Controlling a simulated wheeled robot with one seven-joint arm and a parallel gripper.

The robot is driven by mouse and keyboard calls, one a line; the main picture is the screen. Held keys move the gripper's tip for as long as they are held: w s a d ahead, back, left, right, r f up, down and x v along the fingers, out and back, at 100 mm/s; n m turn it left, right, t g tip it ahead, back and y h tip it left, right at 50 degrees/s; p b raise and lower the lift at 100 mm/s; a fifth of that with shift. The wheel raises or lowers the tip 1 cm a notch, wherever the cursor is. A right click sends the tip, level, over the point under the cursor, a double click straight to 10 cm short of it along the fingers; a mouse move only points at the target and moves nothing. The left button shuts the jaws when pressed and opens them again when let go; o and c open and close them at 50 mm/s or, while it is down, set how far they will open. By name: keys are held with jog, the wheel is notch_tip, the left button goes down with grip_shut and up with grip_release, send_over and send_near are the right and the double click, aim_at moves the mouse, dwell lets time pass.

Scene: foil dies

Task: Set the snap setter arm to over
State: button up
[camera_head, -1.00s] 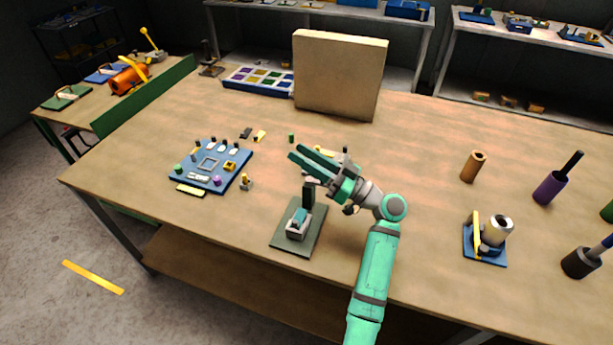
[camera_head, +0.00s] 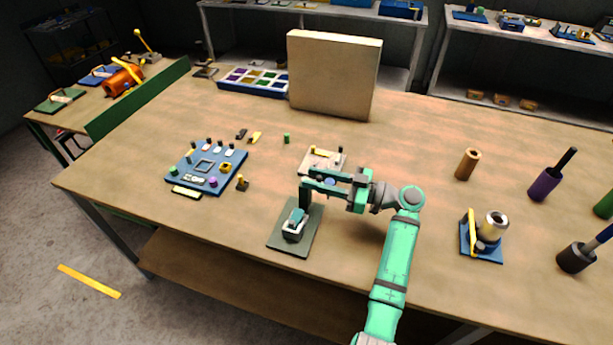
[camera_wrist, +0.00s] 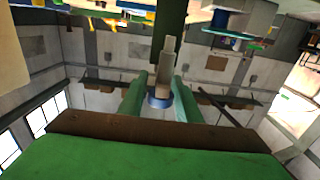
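The snap setter stands near the table's front edge on a dark green-grey base plate (camera_head: 283,240). A pale block with a teal top (camera_head: 294,224) sits on the plate. A dark upright behind the block is largely hidden by my gripper. My gripper (camera_head: 312,183) is level above the plate's far end, its fingers pointing left and spread apart. In the wrist view the two green fingers (camera_wrist: 159,98) stand either side of a grey narrow piece (camera_wrist: 168,58) with a blue round part (camera_wrist: 159,102). I cannot tell whether the fingers touch it, nor the setter arm's exact position.
A white board with a yellow bar (camera_head: 322,160) lies just behind my gripper. A blue board with small parts (camera_head: 207,166) is left. A blue fixture with a metal cylinder (camera_head: 483,240) is right. A tall tan panel (camera_head: 334,75) stands behind. Table between is mostly clear.

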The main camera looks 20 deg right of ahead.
jog(key=shift+x, duration=1.6)
